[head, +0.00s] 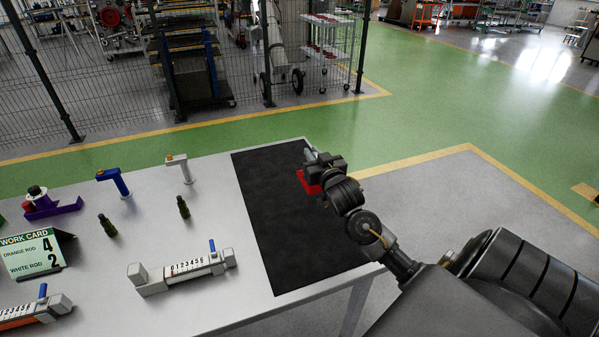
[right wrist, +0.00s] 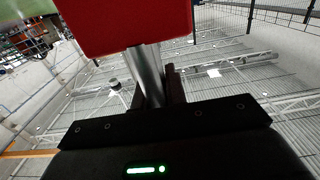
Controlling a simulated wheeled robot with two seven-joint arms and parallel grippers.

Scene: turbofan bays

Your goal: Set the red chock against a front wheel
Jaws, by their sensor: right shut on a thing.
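The red chock (head: 307,183) hangs at my right gripper (head: 318,165), above or beside the right part of the black mat (head: 270,220). In the right wrist view the chock (right wrist: 125,25) is a red block at the top, with a grey metal rod (right wrist: 148,75) running from it into my right gripper (right wrist: 155,95). That gripper is shut on the chock by this rod. Dark wheels (head: 297,80) show on a wheeled thing behind the fence; I cannot tell which is a front wheel. My left gripper is not in view.
A pale table (head: 195,310) carries a work card (head: 30,253), a white numbered gauge (head: 185,270), blue and white handled pieces (head: 115,181), and dark green bottles (head: 107,225). A wire fence (head: 220,60) stands beyond. The green floor (head: 450,110) at the right is clear.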

